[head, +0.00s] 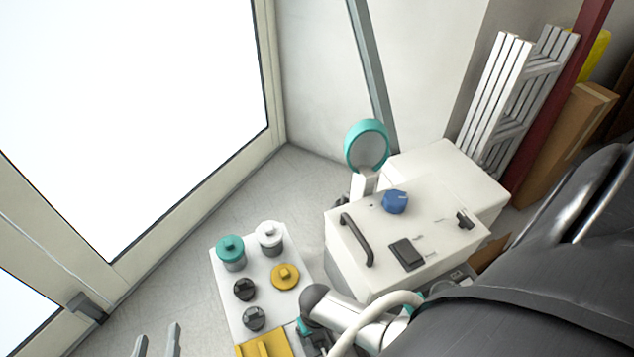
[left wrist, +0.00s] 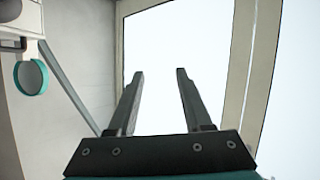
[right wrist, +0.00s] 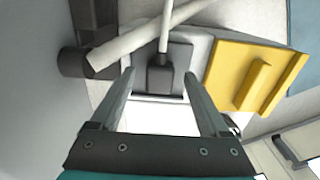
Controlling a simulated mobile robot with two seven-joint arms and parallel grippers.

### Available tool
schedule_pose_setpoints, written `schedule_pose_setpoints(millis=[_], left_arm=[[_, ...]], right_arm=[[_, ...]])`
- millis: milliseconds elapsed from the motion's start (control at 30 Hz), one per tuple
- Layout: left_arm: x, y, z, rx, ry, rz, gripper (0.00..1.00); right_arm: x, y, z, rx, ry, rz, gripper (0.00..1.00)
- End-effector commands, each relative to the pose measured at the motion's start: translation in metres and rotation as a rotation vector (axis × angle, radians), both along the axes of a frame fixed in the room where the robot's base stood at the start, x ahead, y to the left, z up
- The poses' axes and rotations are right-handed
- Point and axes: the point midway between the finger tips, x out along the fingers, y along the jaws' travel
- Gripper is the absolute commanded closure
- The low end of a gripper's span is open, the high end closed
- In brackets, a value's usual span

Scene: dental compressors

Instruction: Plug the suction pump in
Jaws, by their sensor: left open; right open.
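The suction pump seems to be the white boxy unit (head: 400,235) with a black handle, a blue knob and a dark switch; the view does not confirm this. My left gripper (head: 157,340) is open and empty at the bottom left of the head view, away from the unit; its fingers also show in the left wrist view (left wrist: 155,100). My right gripper (right wrist: 155,95) is open. A dark plug-like block (right wrist: 160,78) with a white cable lies between its fingers in the picture, before a grey square; contact cannot be told. The head view mostly hides this spot.
A white board (head: 235,290) holds teal, white, dark and yellow capped parts. A yellow plate with a raised bar (right wrist: 255,78) lies beside my right gripper. A round teal-rimmed piece (head: 366,146) stands behind the unit. Window frame (head: 190,210) at left; slatted panels (head: 497,90) at right.

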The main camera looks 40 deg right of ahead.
Motion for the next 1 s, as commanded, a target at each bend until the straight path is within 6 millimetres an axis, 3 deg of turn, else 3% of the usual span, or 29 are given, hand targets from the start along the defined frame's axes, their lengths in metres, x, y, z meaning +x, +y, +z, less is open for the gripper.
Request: schedule_pose_setpoints(millis=[467, 1000], left_arm=[[-0.008, 0.031, -0.008, 0.143, 0.252, 0.022, 0.50], [-0.039, 0.072, -0.005, 0.276, 0.549, 0.070, 0.50]], right_arm=[[0.000, 0.000, 0.023, -0.001, 0.000, 0.000, 0.21], [0.000, 0.000, 0.046, 0.000, -0.001, 0.000, 0.21]])
